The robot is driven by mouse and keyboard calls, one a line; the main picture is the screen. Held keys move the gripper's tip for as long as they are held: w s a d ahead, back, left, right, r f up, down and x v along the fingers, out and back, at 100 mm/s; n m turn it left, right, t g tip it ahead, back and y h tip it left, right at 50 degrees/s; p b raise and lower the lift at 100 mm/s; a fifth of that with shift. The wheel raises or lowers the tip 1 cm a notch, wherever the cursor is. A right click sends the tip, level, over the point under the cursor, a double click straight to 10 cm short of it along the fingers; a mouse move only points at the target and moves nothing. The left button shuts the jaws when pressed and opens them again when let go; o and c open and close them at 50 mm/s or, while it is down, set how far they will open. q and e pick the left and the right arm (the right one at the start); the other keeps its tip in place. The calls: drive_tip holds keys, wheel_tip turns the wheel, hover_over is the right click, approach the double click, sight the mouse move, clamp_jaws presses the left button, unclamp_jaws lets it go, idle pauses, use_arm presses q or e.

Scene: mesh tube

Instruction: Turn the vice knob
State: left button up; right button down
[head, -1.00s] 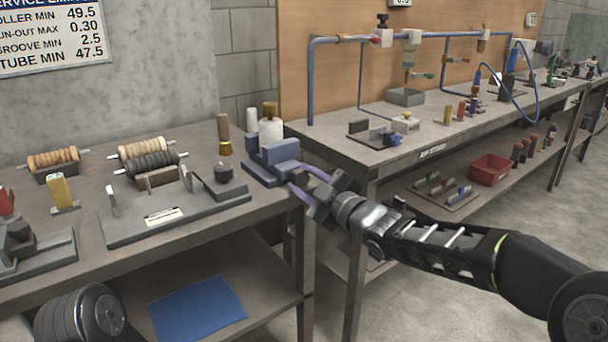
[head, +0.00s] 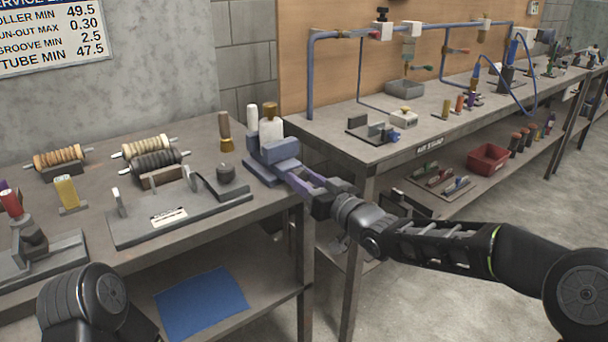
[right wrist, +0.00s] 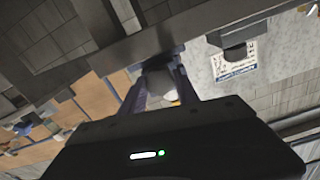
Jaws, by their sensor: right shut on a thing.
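The blue-grey vice (head: 281,151) sits at the right end of the left bench, with its base flat on the top. My right gripper (head: 303,180), with purple fingers, reaches it from the right at its near end. The fingers are shut on the vice knob, which the gripper hides in the head view. How far the knob is turned cannot be told. The left gripper is out of view.
Left of the vice is a grey fixture (head: 190,217) with upright posts, with ribbed rollers (head: 155,161) behind it. A brush (head: 225,132) and white bottles stand close behind the vice. A second bench (head: 330,145) stands right, beyond a narrow gap.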

drive_tip(key=m+p, duration=0.1)
drive_tip(key=m, duration=0.3)
drive_tip(key=shift+m+p, duration=0.3)
drive_tip(key=shift+p, duration=0.05)
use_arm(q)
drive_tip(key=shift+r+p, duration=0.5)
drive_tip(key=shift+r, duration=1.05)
use_arm(e)
drive_tip(key=shift+f+m, duration=0.15)
drive_tip(key=shift+m, duration=1.75)
drive_tip(key=c, duration=0.9)
unclamp_jaws()
